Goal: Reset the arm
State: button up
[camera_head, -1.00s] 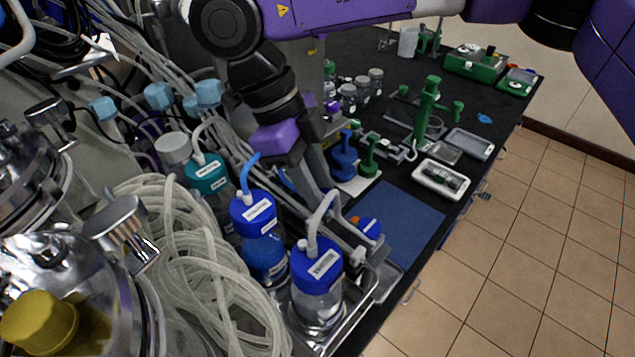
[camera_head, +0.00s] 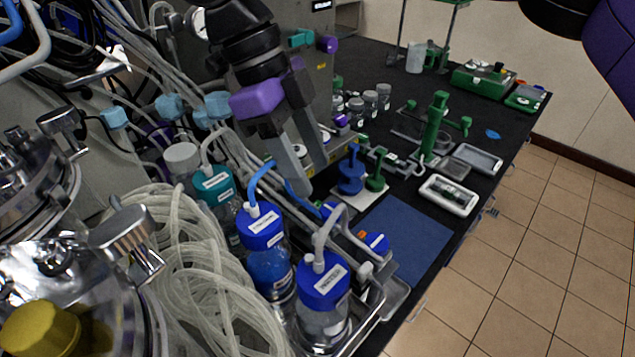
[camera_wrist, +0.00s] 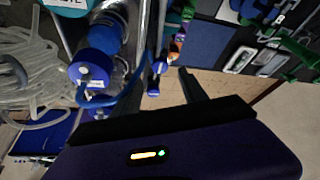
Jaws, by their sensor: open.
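My gripper (camera_head: 306,182) hangs above the bench, behind the blue-capped bottles, with its fingers pointing down. Its two fingers are apart and nothing shows between them. In the wrist view the gripper (camera_wrist: 170,80) also looks empty. A bottle with a blue cap and blue liquid (camera_head: 268,268) and a clear bottle with a blue cap (camera_head: 323,315) stand in a metal tray (camera_head: 372,305) in front of the gripper.
Coiled clear tubing (camera_head: 190,265) and a steel vessel (camera_head: 75,285) fill the left. A teal-capped bottle (camera_head: 213,190) stands behind. A blue mat (camera_head: 408,235), a green stand (camera_head: 433,130) and a white tray (camera_head: 448,194) lie on the black bench.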

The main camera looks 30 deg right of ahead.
jog(key=shift+w+a+r, duration=0.15)
jog(key=shift+r, duration=0.35)
